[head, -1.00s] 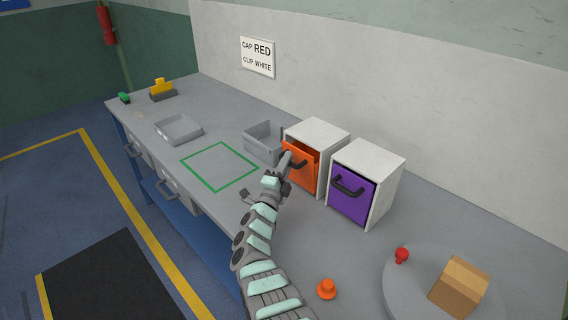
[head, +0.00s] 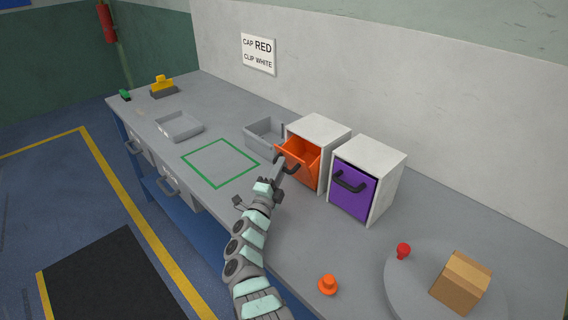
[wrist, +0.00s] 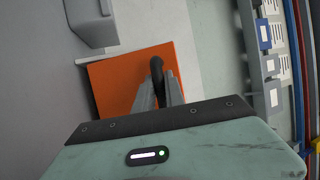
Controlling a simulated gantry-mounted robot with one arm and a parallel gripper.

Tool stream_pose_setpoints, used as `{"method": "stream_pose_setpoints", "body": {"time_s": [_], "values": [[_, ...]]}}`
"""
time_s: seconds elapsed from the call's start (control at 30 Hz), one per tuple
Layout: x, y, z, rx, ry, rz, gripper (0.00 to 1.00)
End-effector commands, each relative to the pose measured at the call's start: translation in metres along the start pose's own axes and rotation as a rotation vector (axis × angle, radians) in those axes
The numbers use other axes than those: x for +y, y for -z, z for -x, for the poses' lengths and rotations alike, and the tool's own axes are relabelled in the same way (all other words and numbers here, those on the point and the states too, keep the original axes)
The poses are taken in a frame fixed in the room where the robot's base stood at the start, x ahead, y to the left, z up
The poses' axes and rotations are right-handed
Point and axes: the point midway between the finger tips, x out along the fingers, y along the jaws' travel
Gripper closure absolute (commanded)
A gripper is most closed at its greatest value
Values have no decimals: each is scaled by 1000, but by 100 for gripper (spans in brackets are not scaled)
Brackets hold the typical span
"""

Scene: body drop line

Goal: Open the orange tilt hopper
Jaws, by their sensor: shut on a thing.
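The orange tilt hopper (head: 299,160) is a white box with an orange front, standing on the bench. Its front is tilted outward at the top, and the orange inside shows through the gap. My gripper (head: 279,163) is at the hopper's dark handle, its fingers shut on it. In the wrist view, the fingers (wrist: 160,92) close around the black handle (wrist: 157,68) in front of the orange panel (wrist: 110,88). The hopper's contents cannot be seen.
A purple-fronted hopper (head: 353,190), shut, stands just right. A grey bin (head: 264,134) stands close on the left. A green outlined square (head: 220,163) on the bench is empty. An orange cap-like part (head: 328,285), a red knob (head: 403,251) and a cardboard box (head: 461,281) are nearer right.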

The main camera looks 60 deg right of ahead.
Motion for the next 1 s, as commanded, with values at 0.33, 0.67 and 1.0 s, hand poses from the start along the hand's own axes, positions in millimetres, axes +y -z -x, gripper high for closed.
{"method": "stream_pose_setpoints", "body": {"time_s": [0.33,0.67,1.0], "values": [[8,-6,12,-4,-4,0,100],[9,-6,13,-4,-5,0,100],[8,-6,12,-2,-4,0,67]]}}
